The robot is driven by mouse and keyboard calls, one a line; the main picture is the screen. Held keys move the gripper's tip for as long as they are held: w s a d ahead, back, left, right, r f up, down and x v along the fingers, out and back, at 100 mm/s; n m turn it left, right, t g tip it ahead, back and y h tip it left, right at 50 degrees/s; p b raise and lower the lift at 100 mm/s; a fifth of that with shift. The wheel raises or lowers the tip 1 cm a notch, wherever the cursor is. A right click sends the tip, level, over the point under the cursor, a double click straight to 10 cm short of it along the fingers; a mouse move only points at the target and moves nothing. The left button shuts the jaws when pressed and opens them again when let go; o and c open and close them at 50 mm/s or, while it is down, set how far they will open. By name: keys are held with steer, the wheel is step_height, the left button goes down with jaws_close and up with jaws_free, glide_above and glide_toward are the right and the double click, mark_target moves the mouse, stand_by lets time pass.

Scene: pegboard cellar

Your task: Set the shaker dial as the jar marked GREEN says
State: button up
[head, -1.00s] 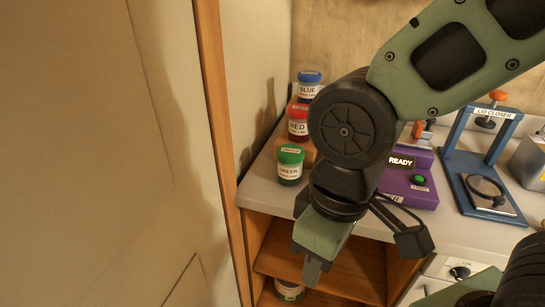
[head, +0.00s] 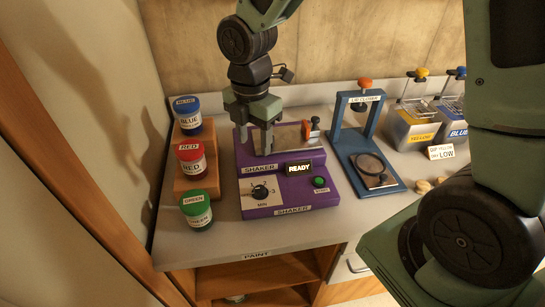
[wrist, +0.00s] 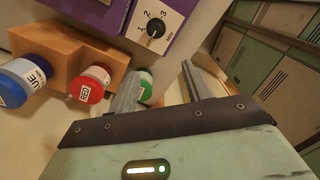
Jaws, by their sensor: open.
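The jar marked GREEN (head: 197,216) has a green lid and stands on the counter left of the shaker; its small print is too small to read. In the wrist view it is partly hidden behind a finger (wrist: 146,88). The purple shaker (head: 308,197) shows READY on its display and has a green button. Its black dial (head: 260,191) sits on a white plate with 1, 2, 3 and MIN; the dial also shows in the wrist view (wrist: 156,31). I cannot tell its setting. My gripper (head: 257,143) is open and empty, in front of the shaker's back left part in the picture.
The RED jar (head: 191,166) and BLUE jar (head: 187,120) stand on wooden steps (head: 190,184) at left. The blue lid closer (head: 370,140) stands right of the shaker, with yellow- and blue-labelled bins (head: 416,128) beyond. An open shelf lies below the counter.

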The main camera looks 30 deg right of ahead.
mark_target(260, 188)
steer(key=shift+n, duration=0.3)
steer(key=f, duration=0.5)
steer(key=d+f+p, duration=0.1)
steer(key=f, duration=0.5)
steer(key=w+f+p, duration=0.1)
steer(key=f, duration=0.5)
steer(key=shift+w+d+f, duration=0.1)
steer(key=shift+d, duration=0.05)
steer(key=c, duration=1)
